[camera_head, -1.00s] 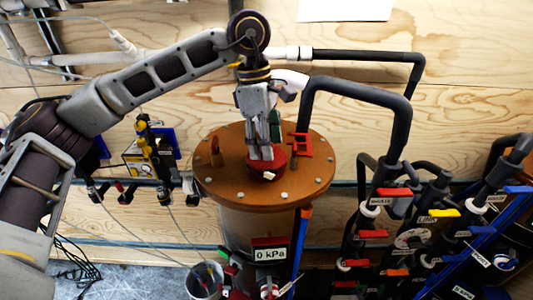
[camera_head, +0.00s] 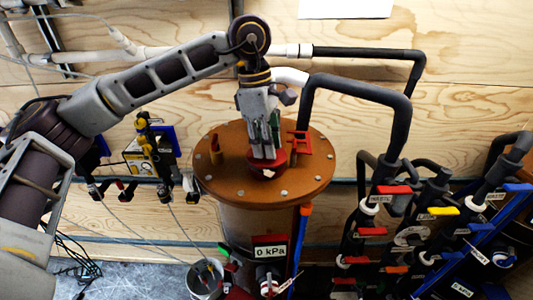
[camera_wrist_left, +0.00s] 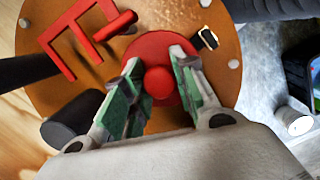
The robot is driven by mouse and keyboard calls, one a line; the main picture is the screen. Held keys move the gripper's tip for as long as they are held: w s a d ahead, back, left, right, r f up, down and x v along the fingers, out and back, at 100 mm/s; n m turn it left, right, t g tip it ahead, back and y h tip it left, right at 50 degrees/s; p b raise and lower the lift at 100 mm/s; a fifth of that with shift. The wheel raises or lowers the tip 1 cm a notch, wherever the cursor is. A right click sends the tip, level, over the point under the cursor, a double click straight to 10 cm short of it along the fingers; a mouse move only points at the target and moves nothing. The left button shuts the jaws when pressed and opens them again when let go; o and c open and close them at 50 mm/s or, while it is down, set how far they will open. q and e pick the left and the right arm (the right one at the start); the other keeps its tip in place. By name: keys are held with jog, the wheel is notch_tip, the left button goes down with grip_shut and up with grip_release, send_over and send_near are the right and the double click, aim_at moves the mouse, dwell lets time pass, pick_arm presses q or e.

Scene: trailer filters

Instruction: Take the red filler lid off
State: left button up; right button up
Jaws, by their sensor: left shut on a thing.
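The red filler lid (camera_head: 280,170) is a round disc on top of the brown tank cover (camera_head: 225,183). In the left wrist view the lid (camera_wrist_left: 150,43) shows its round red knob (camera_wrist_left: 158,82) between my finger pads. My left gripper (camera_head: 265,155) points down from above and is shut on the knob; it also shows in the left wrist view (camera_wrist_left: 157,85). The fingers hide part of the lid, and I cannot tell whether the lid sits flush on the cover. My right gripper is out of view.
A red bracket (camera_head: 300,143) stands on the cover close to the gripper. A thick dark pipe (camera_head: 350,88) arches up on the right. Pipes with coloured valve handles (camera_head: 395,190) stand further right.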

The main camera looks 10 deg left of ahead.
pick_arm(q)
jog(key=shift+r, duration=0.1)
jog(key=shift+c, duration=0.3)
jog(key=shift+r+b, duration=0.55)
jog(key=shift+r, duration=4.4)
jog(key=shift+s+f, duration=0.1)
